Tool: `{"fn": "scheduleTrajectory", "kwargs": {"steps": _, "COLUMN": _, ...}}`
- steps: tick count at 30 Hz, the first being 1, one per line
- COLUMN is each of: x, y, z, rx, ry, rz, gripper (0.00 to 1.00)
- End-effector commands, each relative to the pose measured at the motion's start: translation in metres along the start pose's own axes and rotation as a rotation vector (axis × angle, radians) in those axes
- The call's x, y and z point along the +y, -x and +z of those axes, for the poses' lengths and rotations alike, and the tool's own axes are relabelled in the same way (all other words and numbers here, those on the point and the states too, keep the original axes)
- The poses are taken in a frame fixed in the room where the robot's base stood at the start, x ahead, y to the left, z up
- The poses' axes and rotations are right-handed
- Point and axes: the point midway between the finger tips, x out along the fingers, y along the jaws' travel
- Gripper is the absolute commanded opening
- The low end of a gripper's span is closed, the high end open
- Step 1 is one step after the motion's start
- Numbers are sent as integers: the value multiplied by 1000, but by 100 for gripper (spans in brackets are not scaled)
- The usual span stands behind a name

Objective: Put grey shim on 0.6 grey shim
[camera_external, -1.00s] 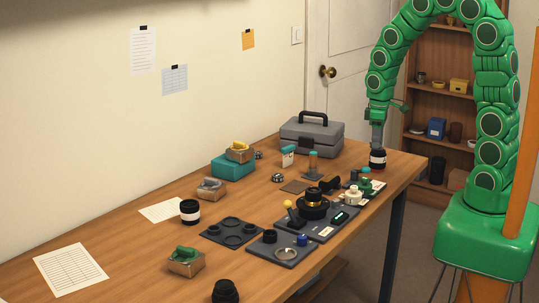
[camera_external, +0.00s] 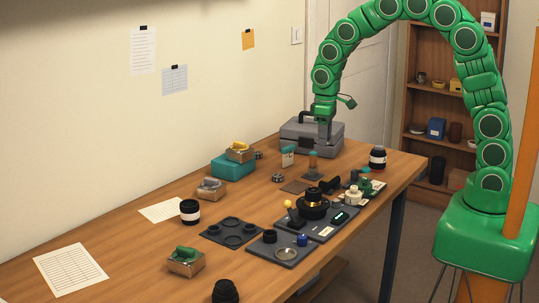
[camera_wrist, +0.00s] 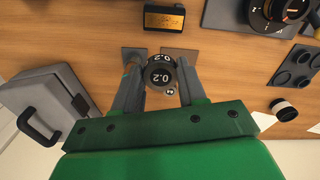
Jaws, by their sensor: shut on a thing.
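In the wrist view a dark round piece marked 0.2 (camera_wrist: 160,77) sits between the fingertips of my gripper (camera_wrist: 160,66), which is shut on it. In the external view my gripper (camera_external: 325,141) points down in front of the grey toolbox, and the held piece is too small to make out there. Small dark grey round pieces lie on the table, one near the middle (camera_external: 277,177) and one by the teal box (camera_external: 259,154). I cannot read a 0.6 mark on any piece.
The grey toolbox (camera_external: 312,137) stands close to my gripper. Dark trays (camera_external: 325,226) fill the front edge. A white-banded black jar (camera_external: 377,157) stands at the far right.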

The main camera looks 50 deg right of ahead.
Motion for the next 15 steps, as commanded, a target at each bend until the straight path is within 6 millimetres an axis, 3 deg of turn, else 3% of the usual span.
{"fn": "scheduleTrajectory", "kwargs": {"steps": 6, "x": -15, "y": 0, "z": -15, "rx": -1, "ry": -2, "rz": -1, "gripper": 11}}
{"fn": "scheduleTrajectory", "kwargs": {"steps": 15, "x": -12, "y": -13, "z": -46, "rx": 1, "ry": -3, "rz": 0, "gripper": 11}}
